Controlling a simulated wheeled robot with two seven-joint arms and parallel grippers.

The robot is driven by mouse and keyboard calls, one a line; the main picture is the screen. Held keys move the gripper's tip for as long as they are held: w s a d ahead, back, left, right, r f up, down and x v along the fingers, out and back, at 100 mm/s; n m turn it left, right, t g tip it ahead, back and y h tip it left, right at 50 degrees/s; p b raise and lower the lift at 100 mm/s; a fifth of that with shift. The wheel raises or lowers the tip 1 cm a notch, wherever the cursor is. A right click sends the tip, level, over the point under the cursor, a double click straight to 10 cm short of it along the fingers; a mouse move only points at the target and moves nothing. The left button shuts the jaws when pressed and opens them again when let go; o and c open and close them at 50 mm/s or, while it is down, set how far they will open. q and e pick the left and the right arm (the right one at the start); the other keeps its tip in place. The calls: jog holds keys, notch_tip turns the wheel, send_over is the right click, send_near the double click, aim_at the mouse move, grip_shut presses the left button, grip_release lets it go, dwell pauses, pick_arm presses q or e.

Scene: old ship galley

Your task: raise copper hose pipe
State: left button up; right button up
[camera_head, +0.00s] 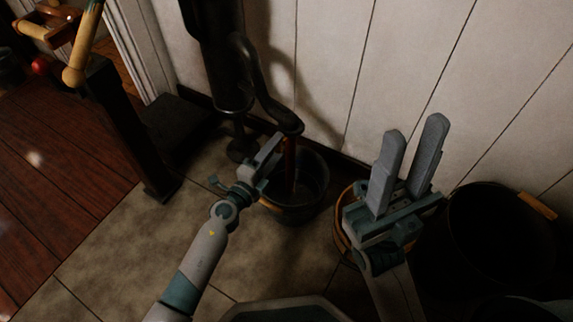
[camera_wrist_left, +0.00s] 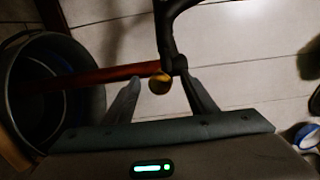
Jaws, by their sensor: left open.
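The copper hose pipe (camera_head: 290,160) is a thin reddish-brown rod. It runs from the dark curved pump spout (camera_head: 288,121) down into a dark bucket (camera_head: 296,213). In the left wrist view the pipe (camera_wrist_left: 105,74) crosses from the bucket (camera_wrist_left: 92,103) to the spout (camera_wrist_left: 165,35), with a small brass-coloured knob (camera_wrist_left: 159,84) beside its end. My left gripper (camera_head: 271,152) is open beside the pipe; its fingers (camera_wrist_left: 161,80) reach to either side of the knob, and I see no grip. My right gripper (camera_head: 414,128) is open and empty, fingers pointing up, near the wall.
A large dark tub (camera_head: 500,240) with a wooden handle stands at the right. Another wooden-rimmed container (camera_head: 342,222) is partly hidden behind my right gripper. A dark post (camera_head: 128,130) stands at the left. The tiled floor (camera_head: 130,240) in front is clear.

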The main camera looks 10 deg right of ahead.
pick_arm(q)
jog(key=c, duration=1.1)
